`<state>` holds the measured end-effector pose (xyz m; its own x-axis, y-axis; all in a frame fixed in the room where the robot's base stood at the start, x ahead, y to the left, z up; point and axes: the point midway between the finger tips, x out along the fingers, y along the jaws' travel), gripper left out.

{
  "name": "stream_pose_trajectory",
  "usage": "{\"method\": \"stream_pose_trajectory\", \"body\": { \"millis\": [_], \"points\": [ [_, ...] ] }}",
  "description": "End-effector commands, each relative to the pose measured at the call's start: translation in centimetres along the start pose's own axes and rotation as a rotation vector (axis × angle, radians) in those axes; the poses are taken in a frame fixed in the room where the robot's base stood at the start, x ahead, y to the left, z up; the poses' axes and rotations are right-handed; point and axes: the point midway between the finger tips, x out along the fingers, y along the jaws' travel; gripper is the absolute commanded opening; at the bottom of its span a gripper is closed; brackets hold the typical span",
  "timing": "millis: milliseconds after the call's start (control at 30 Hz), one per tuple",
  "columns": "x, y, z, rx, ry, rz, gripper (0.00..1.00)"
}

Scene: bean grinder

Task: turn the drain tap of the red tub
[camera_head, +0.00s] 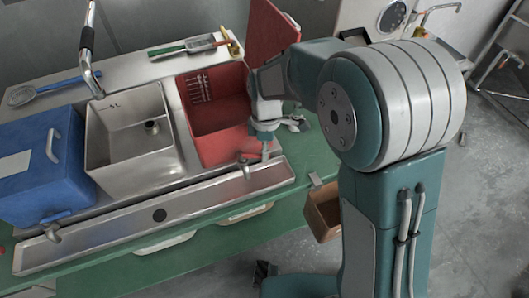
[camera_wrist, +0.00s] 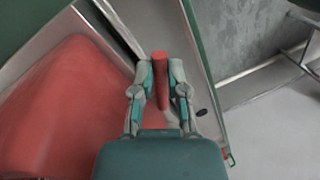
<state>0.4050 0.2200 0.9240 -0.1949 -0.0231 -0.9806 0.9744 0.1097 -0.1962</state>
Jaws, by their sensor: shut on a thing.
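The red tub (camera_head: 215,112) sits at the right end of the counter, beside the steel sink. Its small grey drain tap (camera_head: 246,166) sticks out at the front, over the steel trough. My gripper (camera_head: 266,150) points down at the tub's front right corner, next to the tap. In the wrist view, my gripper (camera_wrist: 160,82) is shut on an upright red bar (camera_wrist: 161,80), which looks like the tap's handle. The red tub (camera_wrist: 62,105) fills the left of that view. The join between bar and tap is hidden.
The steel trough (camera_head: 160,215) runs along the counter's front. A steel sink (camera_head: 130,140) and a blue box (camera_head: 45,160) with its own tap stand to the left. A red panel (camera_head: 272,40) stands behind the tub. A brown bin (camera_head: 322,210) hangs at the right.

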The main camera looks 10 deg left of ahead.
Motion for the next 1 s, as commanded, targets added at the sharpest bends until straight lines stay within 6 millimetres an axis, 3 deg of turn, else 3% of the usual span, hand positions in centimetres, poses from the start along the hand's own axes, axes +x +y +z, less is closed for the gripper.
{"method": "stream_pose_trajectory", "body": {
  "millis": [567, 600, 667, 700, 1000],
  "points": [
    [0.03, 0.31, 0.03, -0.033, -0.006, 0.002, 0.00],
    [0.03, 0.31, 0.03, -0.033, -0.006, 0.002, 0.24],
    [0.03, 0.29, 0.03, -0.033, -0.007, 0.001, 0.50],
    [0.02, 0.29, 0.03, -0.033, -0.007, 0.001, 0.54],
    [-0.05, 0.24, 0.03, -0.034, -0.006, 0.001, 0.54]
  ]
}}
